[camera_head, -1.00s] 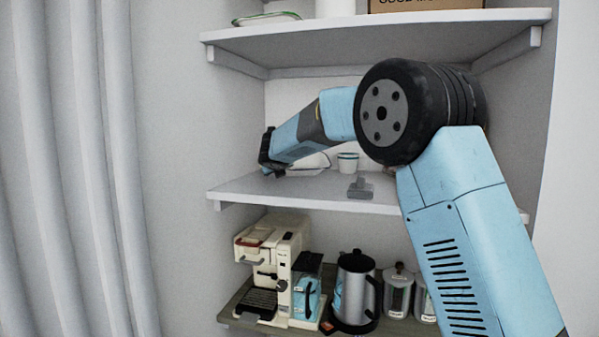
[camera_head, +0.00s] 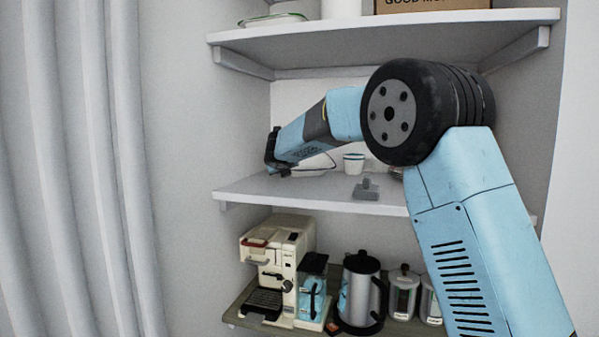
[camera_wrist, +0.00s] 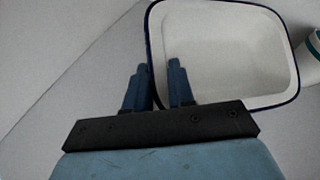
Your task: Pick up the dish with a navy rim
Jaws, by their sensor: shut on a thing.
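The white dish with a navy rim (camera_wrist: 235,50) fills the upper right of the wrist view. It is a rounded rectangle, and its inside looks empty. My gripper (camera_wrist: 160,68) is shut on the dish's near left wall, with one finger outside the rim and one inside. In the head view, my gripper (camera_head: 274,160) is at the left of the middle shelf, and the dish (camera_head: 315,166) shows only partly behind my arm. I cannot tell whether the dish is touching the shelf.
A white cup with a green band (camera_head: 353,163) stands right of the dish on the middle shelf (camera_head: 260,190). A small grey object (camera_head: 365,189) lies near the front edge. The upper shelf (camera_head: 380,38) is above. A coffee machine (camera_head: 275,262) and kettle (camera_head: 360,290) stand below.

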